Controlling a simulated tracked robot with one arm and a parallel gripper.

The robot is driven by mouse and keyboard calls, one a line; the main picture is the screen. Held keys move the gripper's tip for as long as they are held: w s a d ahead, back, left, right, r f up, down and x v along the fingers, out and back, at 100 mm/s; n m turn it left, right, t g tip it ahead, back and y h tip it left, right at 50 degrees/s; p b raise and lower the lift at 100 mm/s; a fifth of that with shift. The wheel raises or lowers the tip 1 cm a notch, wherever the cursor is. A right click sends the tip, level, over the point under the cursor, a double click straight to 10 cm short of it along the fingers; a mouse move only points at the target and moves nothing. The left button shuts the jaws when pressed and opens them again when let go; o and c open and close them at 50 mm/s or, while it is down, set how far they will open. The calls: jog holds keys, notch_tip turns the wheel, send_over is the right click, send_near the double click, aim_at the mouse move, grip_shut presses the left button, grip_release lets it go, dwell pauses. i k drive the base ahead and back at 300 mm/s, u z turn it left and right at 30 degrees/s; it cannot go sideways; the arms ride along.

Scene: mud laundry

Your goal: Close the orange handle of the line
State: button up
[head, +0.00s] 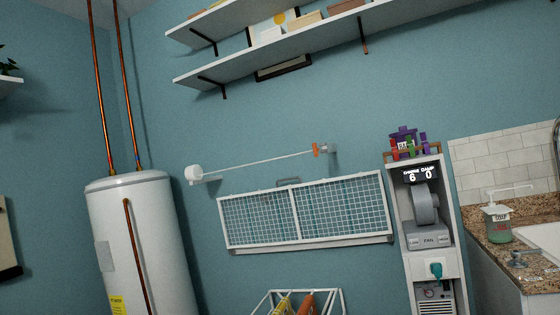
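A thin white line (255,163) runs across the blue wall, rising slightly to the right. Its left end is at a round white housing (193,174) on the wall. The small orange handle (316,150) is at its right end, beside a grey wall bracket (331,151). The handle is small in the picture, and I cannot tell how it sits against the bracket. My gripper is not in view.
A folded wire rack (309,240) is on the wall below the line. A white water heater (140,240) with copper pipes stands left. A narrow cabinet with a fan unit (428,239) stands right, beside a granite counter (535,225). Shelves (275,50) hang above.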

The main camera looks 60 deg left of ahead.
aim_at(315, 148)
jog(key=u, duration=1.45)
